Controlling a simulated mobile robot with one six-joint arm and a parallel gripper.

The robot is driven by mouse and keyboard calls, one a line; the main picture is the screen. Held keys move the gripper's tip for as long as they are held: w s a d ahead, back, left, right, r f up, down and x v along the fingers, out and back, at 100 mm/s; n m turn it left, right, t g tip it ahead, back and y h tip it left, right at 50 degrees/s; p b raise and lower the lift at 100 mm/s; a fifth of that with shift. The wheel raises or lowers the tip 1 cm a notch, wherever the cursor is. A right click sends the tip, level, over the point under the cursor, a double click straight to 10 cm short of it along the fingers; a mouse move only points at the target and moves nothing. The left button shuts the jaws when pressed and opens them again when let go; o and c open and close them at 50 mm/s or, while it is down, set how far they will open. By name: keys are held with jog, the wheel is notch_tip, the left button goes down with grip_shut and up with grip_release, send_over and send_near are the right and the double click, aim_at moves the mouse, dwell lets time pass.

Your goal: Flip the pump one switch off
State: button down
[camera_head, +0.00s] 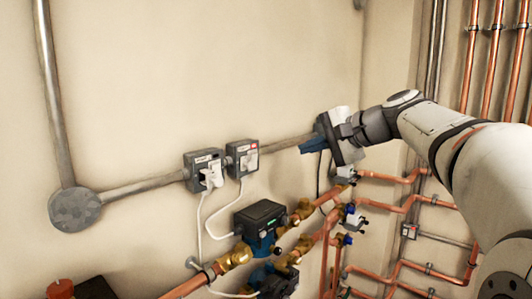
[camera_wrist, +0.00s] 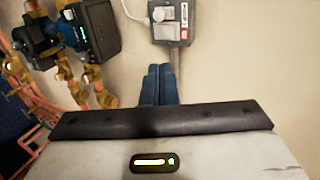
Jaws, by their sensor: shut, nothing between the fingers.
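Two grey switched socket boxes with white plugs are on the wall in the head view: the left box (camera_head: 190,180) and the right box (camera_head: 235,148). Their labels are too small to read there, so I cannot tell which is pump one. The right box shows a small red switch (camera_head: 253,147). One grey box (camera_wrist: 158,32) with a white plug, a label and a red switch (camera_wrist: 173,33) shows at the top of the wrist view. My gripper (camera_head: 302,147) is shut and empty, right of the right box and apart from it. Its blue fingers (camera_wrist: 159,70) point toward the box in the wrist view.
A metal conduit (camera_head: 145,187) runs along the wall through the boxes to a round junction box (camera_head: 76,209). White cables hang down to a dark pump (camera_head: 260,217). Copper pipes (camera_head: 385,210) and brass valves lie below and right of my gripper. The wall above is clear.

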jog(key=p, duration=0.3)
send_near(252, 153)
notch_tip(252, 153, down, 4)
jog(key=shift+w+a+r+p, duration=0.15)
jog(key=shift+w+a+p, duration=0.05)
jog(key=shift+w+a, duration=0.35)
jog(key=shift+w+a+r+p, duration=0.2)
jog(key=shift+w+a, duration=0.25)
jog(key=shift+a, duration=0.2)
jog(key=shift+w+a+f, duration=0.1)
jog(key=shift+w+a, duration=0.4)
jog(key=shift+a, duration=0.1)
jog(key=shift+w+a+r, duration=0.2)
jog(key=shift+w+a, duration=0.1)
jog(key=shift+a, duration=0.05)
jog(key=shift+r, duration=0.15)
